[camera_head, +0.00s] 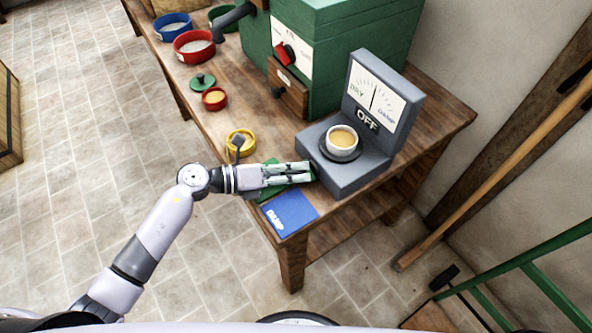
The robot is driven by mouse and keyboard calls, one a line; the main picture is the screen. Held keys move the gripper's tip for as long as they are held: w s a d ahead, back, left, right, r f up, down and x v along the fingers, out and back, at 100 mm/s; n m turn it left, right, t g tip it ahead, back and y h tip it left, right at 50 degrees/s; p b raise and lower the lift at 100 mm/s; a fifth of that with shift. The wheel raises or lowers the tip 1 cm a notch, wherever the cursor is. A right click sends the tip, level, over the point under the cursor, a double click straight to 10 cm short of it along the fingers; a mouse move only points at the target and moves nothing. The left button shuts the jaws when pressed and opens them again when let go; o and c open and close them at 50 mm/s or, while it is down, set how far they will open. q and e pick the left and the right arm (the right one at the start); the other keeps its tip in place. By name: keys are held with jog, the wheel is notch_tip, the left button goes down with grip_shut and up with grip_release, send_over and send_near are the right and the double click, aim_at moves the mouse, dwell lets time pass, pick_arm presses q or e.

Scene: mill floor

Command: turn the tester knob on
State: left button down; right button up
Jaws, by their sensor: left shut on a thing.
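The grey tester (345,177) stands at the right end of the wooden table. Its upright panel has a dial (375,92) marked DRY and DAMP, with the needle near the middle, and a sign below reads OFF (367,120). A white cup (341,141) of tan contents sits in the dark round seat on the tester's top. My left gripper (309,172) reaches in from the left, with its fingertips shut at the tester's left side. The knob is hidden by the fingers there. My right gripper is out of view.
A blue mat (290,212) and a partly covered green mat (270,192) lie by my left gripper. A yellow bowl (240,142) is behind the wrist. Red and blue bowls and a green machine (340,45) stand farther back. A wooden pole leans at right.

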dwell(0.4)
pick_arm(q)
jog(key=shift+s+r+m+t+y+p, duration=0.15)
jog(key=shift+m+y+p, duration=0.15)
jog(key=shift+m+p, duration=0.25)
jog(key=shift+r+m+t+y+p, duration=0.15)
jog(key=shift+m+y+p, duration=0.2)
jog(key=shift+m, duration=0.2)
jog(key=shift+m+t+y+p, duration=0.5)
jog(key=shift+m+p, duration=0.4)
jog(key=shift+p, duration=0.1)
jog(key=shift+s+d+f+m+p, duration=0.1)
jog(key=shift+m+p, duration=0.35)
jog(key=shift+m, duration=0.05)
jog(key=c, duration=1.6)
grip_release()
jog(key=shift+c, duration=0.2)
